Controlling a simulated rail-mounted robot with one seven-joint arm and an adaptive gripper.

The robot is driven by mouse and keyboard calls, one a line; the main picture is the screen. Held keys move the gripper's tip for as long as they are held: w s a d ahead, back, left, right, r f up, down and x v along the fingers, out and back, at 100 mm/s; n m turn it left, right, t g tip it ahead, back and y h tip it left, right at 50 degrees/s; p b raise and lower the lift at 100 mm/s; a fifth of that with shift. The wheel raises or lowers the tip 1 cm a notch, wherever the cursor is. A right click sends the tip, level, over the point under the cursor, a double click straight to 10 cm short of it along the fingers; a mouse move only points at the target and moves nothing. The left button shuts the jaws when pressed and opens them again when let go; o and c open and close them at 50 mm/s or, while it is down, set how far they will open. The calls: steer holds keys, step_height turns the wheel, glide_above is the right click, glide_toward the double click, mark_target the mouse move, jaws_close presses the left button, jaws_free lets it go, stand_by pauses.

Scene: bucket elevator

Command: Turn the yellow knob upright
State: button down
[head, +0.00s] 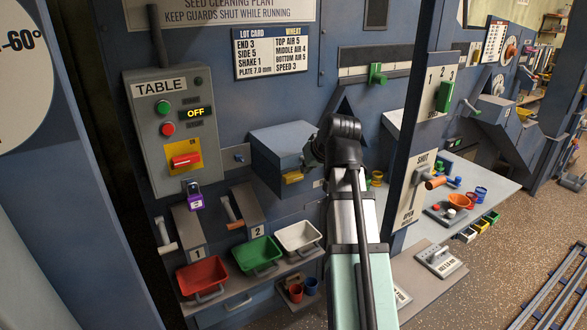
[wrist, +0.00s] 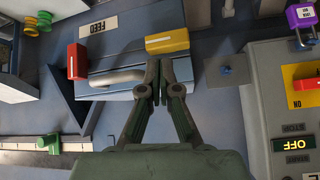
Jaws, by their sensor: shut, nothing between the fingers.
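The yellow knob (wrist: 167,41) is a small block with a white stripe, and in the wrist view the stripe runs nearly level, so the knob lies sideways. In the head view the yellow knob (head: 292,177) shows low on the front of a blue-grey box (head: 277,143). My gripper (wrist: 161,62) is shut and empty, its fingertips right by the knob's lower edge in the wrist view. I cannot tell whether they touch it. In the head view my arm hides most of the gripper and the area right of the knob.
A red knob (wrist: 77,61) with an upright stripe and a FEED label (wrist: 97,25) are beside the yellow one. The TABLE control box (head: 172,123) reads OFF and carries a purple padlock (head: 195,197). Red, green and white bins (head: 259,254) stand below.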

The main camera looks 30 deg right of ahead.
step_height(320, 180, up, 7)
steer(key=s, duration=0.1)
steer(key=n+p, duration=0.3)
glide_above(287, 174)
steer(key=s, duration=0.3)
steer(key=shift+t+y, duration=0.3)
steer(key=shift+y, duration=0.1)
step_height(287, 174, down, 6)
steer(key=shift+w, duration=0.15)
step_height(287, 174, down, 2)
steer(key=shift+f, duration=0.15)
steer(key=shift+d+f+p, duration=0.1)
steer(key=shift+f+p, duration=0.25)
steer(key=shift+f, duration=0.55)
steer(key=shift+d+f, duration=0.1)
steer(key=shift+a, duration=0.2)
steer(key=shift+h, duration=0.3)
